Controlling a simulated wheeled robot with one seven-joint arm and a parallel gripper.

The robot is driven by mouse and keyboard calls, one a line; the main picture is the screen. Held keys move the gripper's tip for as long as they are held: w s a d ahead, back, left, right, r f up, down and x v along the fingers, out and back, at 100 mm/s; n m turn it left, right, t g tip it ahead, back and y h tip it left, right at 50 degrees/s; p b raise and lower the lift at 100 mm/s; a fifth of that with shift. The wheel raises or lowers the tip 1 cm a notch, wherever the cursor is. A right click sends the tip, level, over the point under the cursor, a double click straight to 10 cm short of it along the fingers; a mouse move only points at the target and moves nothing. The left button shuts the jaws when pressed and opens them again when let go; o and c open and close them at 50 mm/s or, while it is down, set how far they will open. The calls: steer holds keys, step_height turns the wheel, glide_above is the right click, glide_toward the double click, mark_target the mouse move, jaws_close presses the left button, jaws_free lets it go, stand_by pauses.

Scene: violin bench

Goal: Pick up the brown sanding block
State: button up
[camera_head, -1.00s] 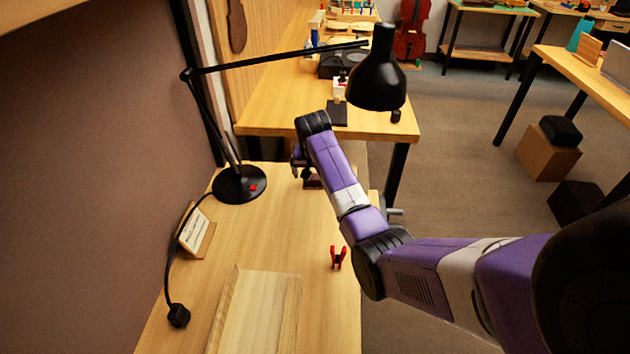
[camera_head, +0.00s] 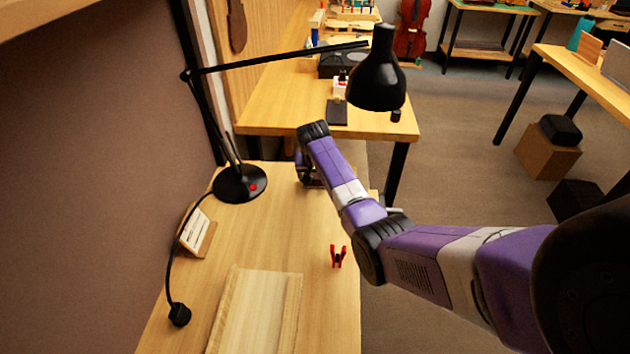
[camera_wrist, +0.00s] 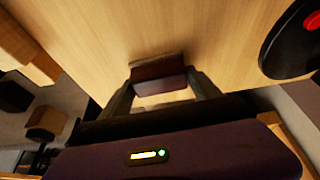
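The brown sanding block (camera_wrist: 158,72) lies on the light wooden bench top. In the wrist view it sits between the tips of my gripper's two fingers, with its near side paler than its dark brown top. My gripper (camera_wrist: 160,88) is open, its fingers spread to either side of the block; I cannot tell whether they touch it. In the head view my gripper (camera_head: 305,174) is low over the far end of the bench, and my arm and gripper hide much of the block (camera_head: 315,184).
A black desk lamp (camera_head: 240,184) stands left of my gripper; its base also shows in the wrist view (camera_wrist: 285,50). A red clamp-like item (camera_head: 338,257) and a pale wooden board (camera_head: 255,312) are nearer. The bench's right edge is close to my arm.

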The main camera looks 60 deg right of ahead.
mark_target(314, 176)
steer(key=shift+c, duration=0.9)
step_height(314, 176, up, 10)
steer(key=shift+b, duration=0.5)
steer(key=o, duration=0.7)
steer(key=shift+c, duration=0.2)
steer(key=c, duration=0.4)
steer(key=shift+w, duration=0.1)
steer(key=shift+c, duration=0.2)
